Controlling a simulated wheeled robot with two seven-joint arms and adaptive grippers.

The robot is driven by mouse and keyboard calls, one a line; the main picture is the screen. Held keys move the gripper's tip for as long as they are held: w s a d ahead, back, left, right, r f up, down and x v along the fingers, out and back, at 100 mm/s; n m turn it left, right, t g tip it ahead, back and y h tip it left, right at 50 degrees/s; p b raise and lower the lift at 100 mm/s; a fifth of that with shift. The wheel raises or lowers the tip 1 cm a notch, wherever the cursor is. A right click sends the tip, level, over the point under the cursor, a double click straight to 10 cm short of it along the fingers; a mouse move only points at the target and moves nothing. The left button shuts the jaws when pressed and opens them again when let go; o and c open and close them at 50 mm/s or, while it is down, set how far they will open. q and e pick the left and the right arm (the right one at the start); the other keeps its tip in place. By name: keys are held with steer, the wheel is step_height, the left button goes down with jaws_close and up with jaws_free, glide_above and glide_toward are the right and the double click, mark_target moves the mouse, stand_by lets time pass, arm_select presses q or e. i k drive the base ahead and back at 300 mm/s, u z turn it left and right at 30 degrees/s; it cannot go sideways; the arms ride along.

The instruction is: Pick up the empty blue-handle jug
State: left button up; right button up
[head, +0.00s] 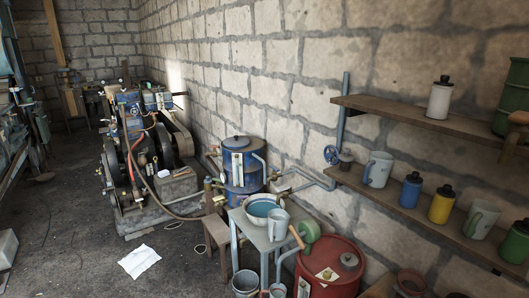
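A pale grey jug (378,170) with a bluish handle on its left side stands upright on the lower wall shelf, near the shelf's left end. A second pale jug (481,220) with a greenish handle stands farther right on the same shelf. A third light grey-blue jug (278,225) is beside the basin on the small table. I cannot see the inside of the jugs well enough to tell whether they are empty. Neither of my grippers shows in the head view.
Blue (411,191) and yellow (441,205) bottles stand between the shelf jugs. The upper shelf (400,113) overhangs them. A red drum (345,262) and a basin (262,207) on a small table stand below. The engine (150,130) is at left. Floor around the white paper (139,261) is mostly clear.

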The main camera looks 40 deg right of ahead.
mark_target(378, 170)
steer(key=i, duration=2.15)
steer(key=z, duration=2.6)
